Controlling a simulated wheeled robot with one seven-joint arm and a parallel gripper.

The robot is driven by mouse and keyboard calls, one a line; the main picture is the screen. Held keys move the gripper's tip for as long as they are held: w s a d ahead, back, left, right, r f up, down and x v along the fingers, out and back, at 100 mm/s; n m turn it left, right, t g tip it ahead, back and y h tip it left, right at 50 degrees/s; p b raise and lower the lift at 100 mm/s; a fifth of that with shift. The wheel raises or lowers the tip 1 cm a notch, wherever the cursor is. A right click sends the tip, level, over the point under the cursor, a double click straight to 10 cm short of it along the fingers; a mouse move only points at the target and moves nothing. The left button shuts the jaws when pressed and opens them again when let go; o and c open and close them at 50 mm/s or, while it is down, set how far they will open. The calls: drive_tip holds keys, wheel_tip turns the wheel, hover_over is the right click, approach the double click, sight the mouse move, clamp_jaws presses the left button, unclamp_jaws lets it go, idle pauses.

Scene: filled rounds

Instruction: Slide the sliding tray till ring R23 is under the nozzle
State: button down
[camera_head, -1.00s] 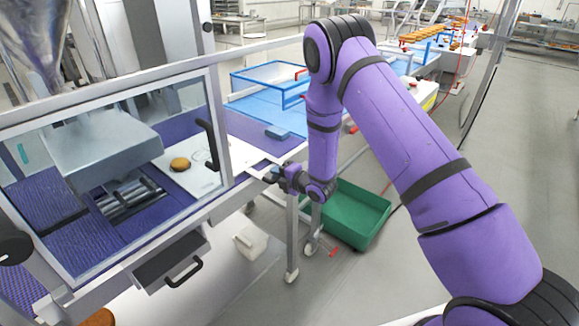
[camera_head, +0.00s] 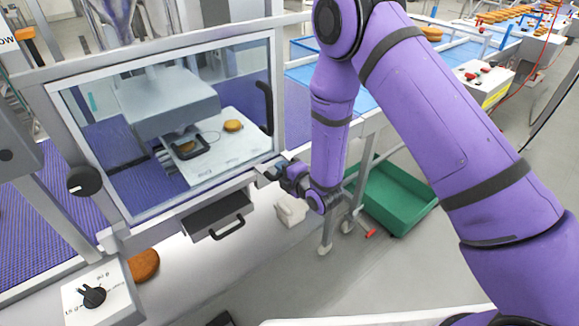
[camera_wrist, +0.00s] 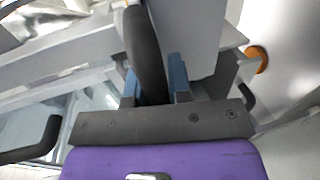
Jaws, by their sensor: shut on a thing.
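The white sliding tray (camera_head: 232,150) lies behind the window, its left part below the grey nozzle housing (camera_head: 168,103). A brown round (camera_head: 233,125) sits towards its back right. Another brown round (camera_head: 186,146) shows near the housing's lower edge, beside a black loop. A faint ring outline is near them, but no ring label is readable, so I cannot tell which is R23. The nozzle tip is hidden. My gripper (camera_head: 279,172) is right of the window frame. In the wrist view its blue fingers (camera_wrist: 155,83) are shut on a black handle (camera_wrist: 144,45).
The window frame, with a black handle (camera_head: 265,108), stands between my arm and the housing. A drawer with a black handle (camera_head: 228,228) juts out below. A green crate (camera_head: 395,195) is on the floor at right. A dial box (camera_head: 98,295) stands at front left.

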idle(0.3)
drive_tip(key=c, duration=1.1)
unclamp_jaws()
drive_tip(key=shift+o, duration=0.2)
drive_tip(key=v, duration=1)
drive_tip(key=shift+s+d, duration=0.2)
drive_tip(key=shift+s, duration=0.15)
